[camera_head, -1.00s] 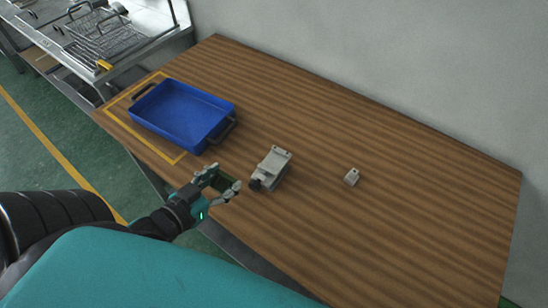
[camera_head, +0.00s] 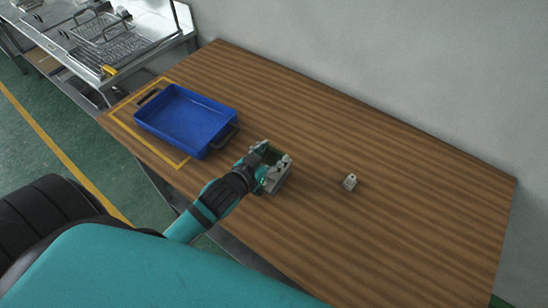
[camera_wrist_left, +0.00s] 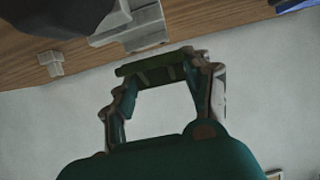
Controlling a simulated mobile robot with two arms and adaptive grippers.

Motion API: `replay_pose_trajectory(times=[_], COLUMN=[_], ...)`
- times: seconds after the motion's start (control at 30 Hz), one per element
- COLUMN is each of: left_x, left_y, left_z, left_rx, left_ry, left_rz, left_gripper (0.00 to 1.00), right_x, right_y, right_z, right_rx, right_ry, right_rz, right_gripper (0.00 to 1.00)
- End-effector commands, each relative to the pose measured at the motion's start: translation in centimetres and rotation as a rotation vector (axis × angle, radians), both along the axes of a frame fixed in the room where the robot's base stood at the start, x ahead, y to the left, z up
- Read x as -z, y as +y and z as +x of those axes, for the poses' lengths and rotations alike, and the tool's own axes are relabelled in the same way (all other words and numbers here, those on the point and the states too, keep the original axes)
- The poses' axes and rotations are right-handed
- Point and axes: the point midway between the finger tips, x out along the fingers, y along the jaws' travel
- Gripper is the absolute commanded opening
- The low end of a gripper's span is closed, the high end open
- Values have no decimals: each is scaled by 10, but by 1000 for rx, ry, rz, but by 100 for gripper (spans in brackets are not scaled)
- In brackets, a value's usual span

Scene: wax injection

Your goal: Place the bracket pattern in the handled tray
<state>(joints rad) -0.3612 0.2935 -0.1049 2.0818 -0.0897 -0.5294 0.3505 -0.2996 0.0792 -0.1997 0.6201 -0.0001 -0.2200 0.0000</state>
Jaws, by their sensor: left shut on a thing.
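My left gripper (camera_head: 273,157) is shut on a dark green piece, which I take to be the bracket pattern (camera_head: 271,154). The pattern also shows as a green bar across the fingertips in the left wrist view (camera_wrist_left: 150,69); its full shape is partly hidden. In the head view the gripper and pattern overlap a grey block-like fixture (camera_head: 275,183); I cannot tell the height between them. The handled tray (camera_head: 186,116) is blue with dark handles, looks empty, and stands on the table to the left of the gripper. My right gripper is out of view.
A small pale grey part (camera_head: 350,182) lies on the wooden table (camera_head: 400,215), right of the fixture. Yellow tape (camera_head: 150,146) borders the tray area. A metal bench (camera_head: 150,40) with wire racks stands at the upper left. The table's right side is clear.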

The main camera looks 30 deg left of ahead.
Motion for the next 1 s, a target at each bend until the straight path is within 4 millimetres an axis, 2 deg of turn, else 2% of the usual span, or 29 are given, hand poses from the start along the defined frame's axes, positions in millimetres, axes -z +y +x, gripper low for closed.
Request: replay_pose_trajectory(times=[0.03,0.13,0.23,0.5,0.53,0.8,1.0], left_x=[-3,19,24,32,32,32,31], left_y=[-3,-3,-3,-3,-3,-3,-3], left_z=[10,8,8,8,8,8,8], left_rx=[1,-1,-1,1,1,1,1], left_ry=[-4,5,1,0,1,0,-1], left_rz=[-2,-2,-2,0,0,0,0], left_gripper=[11,11,11,11,51,87,87], right_x=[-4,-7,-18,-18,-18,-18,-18], right_y=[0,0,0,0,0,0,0], right_z=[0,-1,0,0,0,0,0], right_rx=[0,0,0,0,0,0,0], right_ry=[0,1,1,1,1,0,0], right_rz=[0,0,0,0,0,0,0], right_gripper=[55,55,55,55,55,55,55])
